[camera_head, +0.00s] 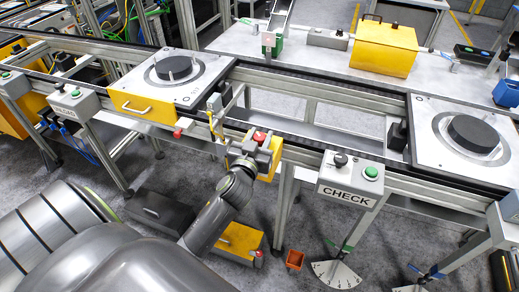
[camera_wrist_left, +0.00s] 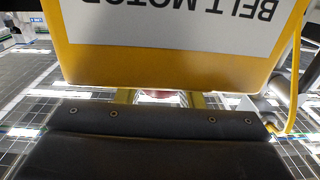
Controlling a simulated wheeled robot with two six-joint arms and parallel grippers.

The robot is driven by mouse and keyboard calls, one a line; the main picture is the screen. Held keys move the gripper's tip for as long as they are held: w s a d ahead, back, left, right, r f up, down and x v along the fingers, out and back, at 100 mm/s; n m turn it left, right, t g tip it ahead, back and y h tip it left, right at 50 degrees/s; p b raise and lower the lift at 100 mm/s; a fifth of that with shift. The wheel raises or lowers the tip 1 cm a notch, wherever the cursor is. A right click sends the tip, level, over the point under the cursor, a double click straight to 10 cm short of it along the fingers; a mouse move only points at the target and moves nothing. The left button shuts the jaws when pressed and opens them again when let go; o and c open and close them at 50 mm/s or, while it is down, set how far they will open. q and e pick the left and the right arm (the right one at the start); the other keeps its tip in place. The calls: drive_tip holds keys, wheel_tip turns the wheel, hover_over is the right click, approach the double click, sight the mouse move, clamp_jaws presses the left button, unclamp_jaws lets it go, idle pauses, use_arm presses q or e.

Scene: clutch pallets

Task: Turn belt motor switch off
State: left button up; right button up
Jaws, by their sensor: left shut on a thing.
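The yellow belt motor switch box (camera_head: 274,160) is mounted on the front of the conveyor frame, near the middle of the head view. A red knob (camera_head: 259,137) shows at its top. In the left wrist view the box's white label (camera_wrist_left: 165,22) reads BELT MOTOR upside down. My left gripper (camera_head: 256,144) is at the box, with its fingers on either side of the red knob, shut on it. In the left wrist view the knob (camera_wrist_left: 160,93) shows only as a sliver between the finger pads, mostly hidden by the gripper body. My right gripper is not in view.
Conveyor rails (camera_head: 310,137) run behind the box. A pallet with a black disc (camera_head: 473,134) is at right, another disc (camera_head: 174,67) at left. The CHECK button box (camera_head: 348,185) stands to the right of my gripper.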

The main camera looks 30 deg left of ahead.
use_arm(q)
drive_tip(key=n+g+y+b, duration=0.3)
drive_tip(key=y+b, duration=0.1)
drive_tip(key=b, duration=0.1)
drive_tip(key=n+g+y+b, duration=0.2)
drive_tip(key=n+y+b, duration=0.2)
drive_tip(key=b, duration=0.2)
drive_tip(key=shift+f+g+y+b, duration=0.15)
drive_tip(key=shift+g+y+b, duration=0.15)
drive_tip(key=shift+g+y, duration=0.1)
drive_tip(key=shift+r+n+g+y+b, duration=0.2)
drive_tip(key=shift+n+g+y+b, duration=0.4)
drive_tip(key=shift+g+b, duration=0.25)
drive_tip(key=shift+g, duration=0.35)
drive_tip(key=shift+r, duration=0.1)
drive_tip(key=o, duration=0.8)
drive_tip(key=shift+o, duration=0.6)
drive_tip(key=shift+f, duration=0.2)
